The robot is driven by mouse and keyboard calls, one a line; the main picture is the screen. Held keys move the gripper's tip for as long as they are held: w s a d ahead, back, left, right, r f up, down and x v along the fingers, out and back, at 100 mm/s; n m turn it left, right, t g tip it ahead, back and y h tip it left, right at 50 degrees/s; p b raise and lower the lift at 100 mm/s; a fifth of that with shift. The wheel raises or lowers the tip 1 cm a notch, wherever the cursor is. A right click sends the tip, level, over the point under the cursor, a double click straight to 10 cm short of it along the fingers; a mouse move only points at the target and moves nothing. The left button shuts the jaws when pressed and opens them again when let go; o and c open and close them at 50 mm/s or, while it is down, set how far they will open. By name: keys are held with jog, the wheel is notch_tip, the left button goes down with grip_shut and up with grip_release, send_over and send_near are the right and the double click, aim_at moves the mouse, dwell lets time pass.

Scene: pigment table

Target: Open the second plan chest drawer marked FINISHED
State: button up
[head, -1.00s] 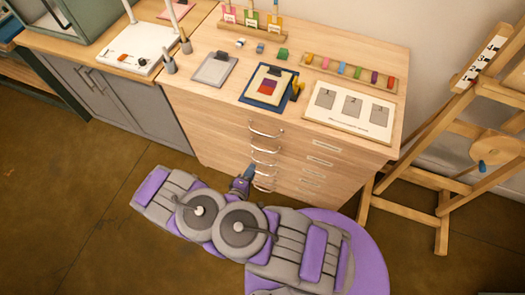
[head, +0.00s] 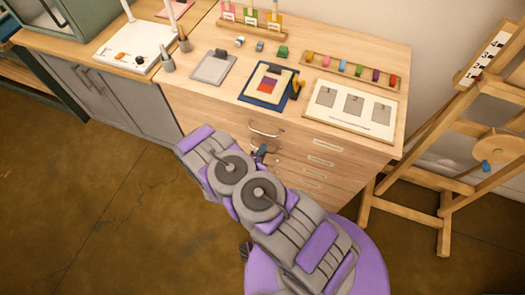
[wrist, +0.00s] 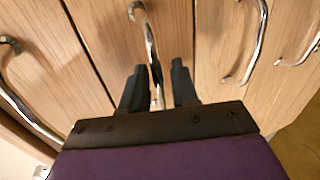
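The wooden plan chest (head: 230,125) has a column of shut drawers with silver bar handles and label plates too small to read. My gripper (head: 262,152) is at the chest front, just below the top handle (head: 265,131). In the wrist view my gripper (wrist: 158,72) is open, with two dark fingers pointing at the drawer fronts. The second handle from the left (wrist: 150,45) runs between the fingers; I cannot tell if they touch it. Another handle (wrist: 22,90) shows to the left. In the head view my arm hides the lower handles.
The chest top holds a clipboard (head: 214,66), a blue-backed board (head: 268,86), a colour block rack (head: 350,69) and a numbered card board (head: 352,107). A wooden easel (head: 447,130) stands to the right. Grey cabinets (head: 120,100) stand to the left. The floor in front is clear.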

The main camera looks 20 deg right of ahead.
jog(key=shift+w+d+f, duration=0.1)
jog(key=shift+w+d, duration=0.1)
jog(key=shift+w, duration=0.1)
grip_shut()
dwell(0.5)
